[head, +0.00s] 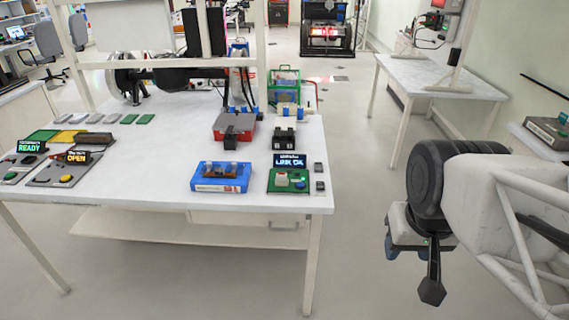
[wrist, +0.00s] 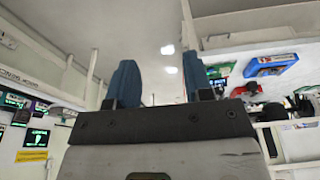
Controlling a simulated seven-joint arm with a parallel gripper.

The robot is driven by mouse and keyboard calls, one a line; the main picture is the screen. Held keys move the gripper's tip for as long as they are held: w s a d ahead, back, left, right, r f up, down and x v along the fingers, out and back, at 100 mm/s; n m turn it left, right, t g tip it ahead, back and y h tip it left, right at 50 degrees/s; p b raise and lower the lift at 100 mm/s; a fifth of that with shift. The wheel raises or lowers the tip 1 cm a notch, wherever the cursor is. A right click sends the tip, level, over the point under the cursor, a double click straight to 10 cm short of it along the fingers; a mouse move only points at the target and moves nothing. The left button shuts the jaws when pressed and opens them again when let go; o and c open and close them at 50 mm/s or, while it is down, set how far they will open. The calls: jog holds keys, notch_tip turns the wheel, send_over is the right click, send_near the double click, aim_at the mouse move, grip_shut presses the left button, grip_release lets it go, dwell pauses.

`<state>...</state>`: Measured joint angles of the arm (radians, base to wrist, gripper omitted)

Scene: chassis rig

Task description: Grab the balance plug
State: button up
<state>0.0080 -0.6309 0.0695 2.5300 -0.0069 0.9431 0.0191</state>
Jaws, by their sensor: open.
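I cannot tell for certain which piece is the balance plug. A blue tray (head: 221,186) near the front edge of the white table holds a brown part with small pieces on it. Right of it, a green board (head: 290,187) carries a lit screen reading roughly "LINK OK" and a pale block. The blue tray also shows at upper right in the wrist view (wrist: 270,65), with the green board (wrist: 220,70) beside it. My gripper (head: 392,248) hangs right of the table, clear of it. Its two blue fingers (wrist: 159,80) are apart with nothing between them.
A red box (head: 234,124) and a black connector block (head: 285,138) stand behind the tray. Two small dark blocks (head: 320,177) lie at the table's right edge. Panels with lit screens (head: 66,168) are at left. Open floor separates this table from the back right table (head: 440,78).

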jog(key=w+a+f+m+g+y, duration=0.15)
jog(key=w+a+m+y, duration=0.3)
jog(key=w, duration=0.85)
jog(key=m+g+y, duration=0.1)
jog(key=m+y, duration=0.8)
jog(key=m, duration=0.4)
send_near(282, 174)
jog(key=shift+w+a+f, duration=0.15)
jog(key=shift+a+f, duration=0.15)
jog(key=shift+a, duration=0.25)
jog(key=shift+w+a+f, duration=0.2)
jog(key=shift+a+f, duration=0.1)
jog(key=shift+a, duration=0.25)
jog(key=shift+a, duration=0.1)
jog(key=shift+x, duration=1.25)
jog(key=shift+f, duration=0.1)
jog(key=shift+x, duration=2.55)
jog(key=shift+s, duration=0.15)
